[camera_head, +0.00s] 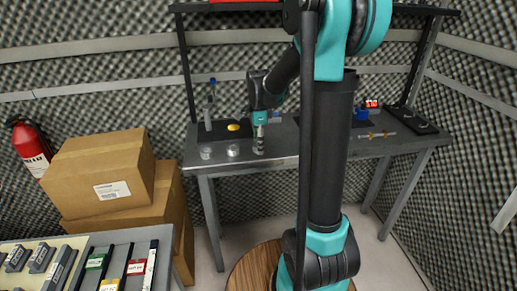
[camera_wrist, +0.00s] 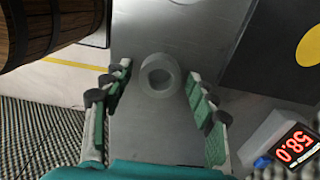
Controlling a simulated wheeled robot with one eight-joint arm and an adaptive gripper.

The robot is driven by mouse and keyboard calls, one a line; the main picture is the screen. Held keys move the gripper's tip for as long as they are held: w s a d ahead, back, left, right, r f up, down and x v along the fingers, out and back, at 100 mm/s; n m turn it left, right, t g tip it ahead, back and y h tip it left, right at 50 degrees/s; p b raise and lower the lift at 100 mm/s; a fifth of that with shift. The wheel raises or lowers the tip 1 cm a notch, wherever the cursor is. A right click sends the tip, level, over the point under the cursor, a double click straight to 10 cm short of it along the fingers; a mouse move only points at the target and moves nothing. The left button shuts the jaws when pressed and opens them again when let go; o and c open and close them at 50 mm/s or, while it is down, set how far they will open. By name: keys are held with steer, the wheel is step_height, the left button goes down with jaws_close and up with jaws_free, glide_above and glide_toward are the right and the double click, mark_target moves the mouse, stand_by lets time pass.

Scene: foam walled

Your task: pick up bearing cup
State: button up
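My gripper (camera_wrist: 160,100) is open, with its two green-padded fingers wide apart and nothing between the pads. In the wrist view a grey, round, hollow cup (camera_wrist: 160,88) lies ahead of the fingertips, its open mouth facing the camera, and I see no contact. A second pale round piece (camera_wrist: 183,1) is cut off at the top edge. In the head view my gripper (camera_head: 259,147) points down over the bench's left part. Two small grey cups (camera_head: 206,152) (camera_head: 233,150) stand left of it. I cannot tell exactly which one the wrist view centres.
The grey workbench (camera_head: 285,143) carries a yellow disc (camera_head: 233,127) on a black mat behind the cups. A red display reading 58.0 (camera_wrist: 295,145) is at the wrist view's lower right. A wooden barrel (camera_wrist: 50,25) is upper left. Cardboard boxes (camera_head: 90,165) stand left of the bench.

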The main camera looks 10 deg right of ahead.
steer(key=c, duration=1.1)
steer(key=shift+c, duration=0.2)
